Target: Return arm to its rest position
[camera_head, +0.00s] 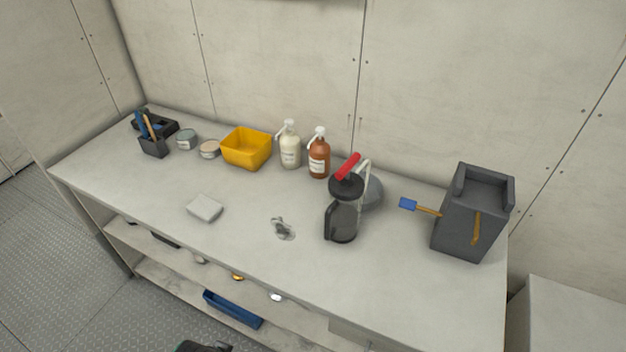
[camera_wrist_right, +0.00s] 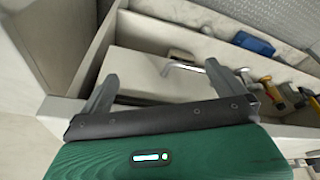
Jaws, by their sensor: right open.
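My right gripper (camera_wrist_right: 161,69) is open in the right wrist view, its two grey fingers spread wide and nothing between them. Its fingers point toward a pale drawer front (camera_wrist_right: 140,78) with a bar handle (camera_wrist_right: 188,67). The handle appears between the fingertips in the picture; I cannot tell how far off it is. In the head view no gripper fingers show. A small dark and green part of my own body is at the bottom edge; I cannot tell which arm it belongs to. My left gripper is not in view.
The worktop (camera_head: 150,195) holds a yellow bin (camera_head: 246,148), two pump bottles, a dark jug (camera_head: 343,222) and a grey block-shaped holder (camera_head: 470,222). A blue tray (camera_head: 233,309) lies on the shelf below. The worktop's front left is mostly clear.

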